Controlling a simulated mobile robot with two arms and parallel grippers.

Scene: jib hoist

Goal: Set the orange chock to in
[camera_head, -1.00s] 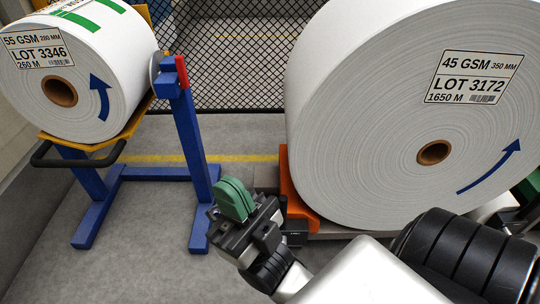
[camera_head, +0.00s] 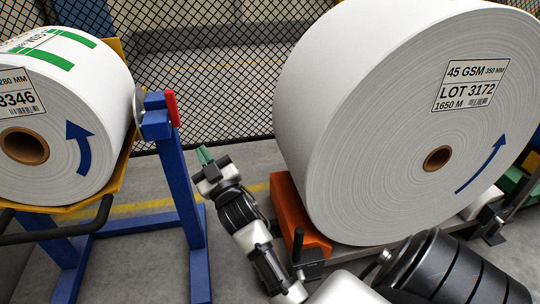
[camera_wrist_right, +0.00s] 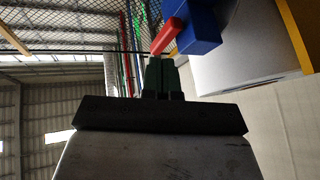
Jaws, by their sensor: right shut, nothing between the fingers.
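The orange chock (camera_head: 294,212) sits against the lower left of the large white roll (camera_head: 390,110) marked LOT 3172. A black upright handle (camera_head: 298,244) stands at its near side. My right gripper (camera_head: 204,158), with green fingers, is left of the chock and apart from it, pointing away toward the fence. The fingers are shut and empty; they also show in the right wrist view (camera_wrist_right: 161,76). My left gripper is not in view.
A blue stand (camera_head: 178,170) with a red lever (camera_head: 171,108) and a yellow cradle holds a smaller roll (camera_head: 75,110) at left. A mesh fence (camera_head: 220,70) runs behind. Grey floor with a yellow line lies between the stand and the chock.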

